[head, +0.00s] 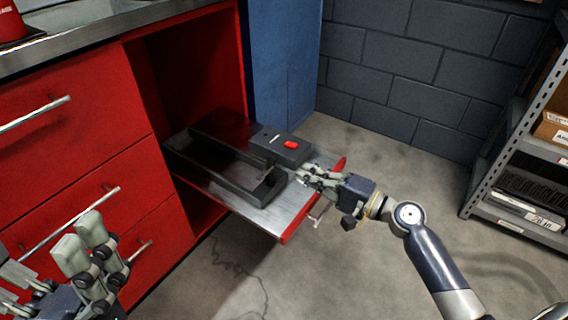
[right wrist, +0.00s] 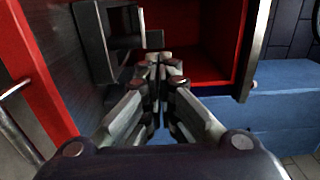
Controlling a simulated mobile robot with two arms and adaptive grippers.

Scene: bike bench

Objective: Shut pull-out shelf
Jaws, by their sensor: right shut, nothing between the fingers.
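The pull-out shelf (head: 262,215) is a grey metal board with a red front edge. It sticks well out of the red cabinet's open bay. My right gripper (head: 300,174) is shut and empty. In the head view it appears over the shelf's outer part, beside the black items; I cannot tell if it touches them. In the right wrist view its fingertips (right wrist: 160,62) are together, with the shelf's surface (right wrist: 60,55) and red edge to the left. A shelf handle (head: 318,216) shows partly below the front edge. My left gripper (head: 85,245) is at the lower left, its opening unclear.
A long black tray (head: 262,190) and a black box with a red button (head: 282,146) lie on the shelf. Red drawers (head: 75,120) with bar handles are at left, a blue panel (head: 284,60) behind, and a grey rack (head: 520,205) at right. Floor in front is clear.

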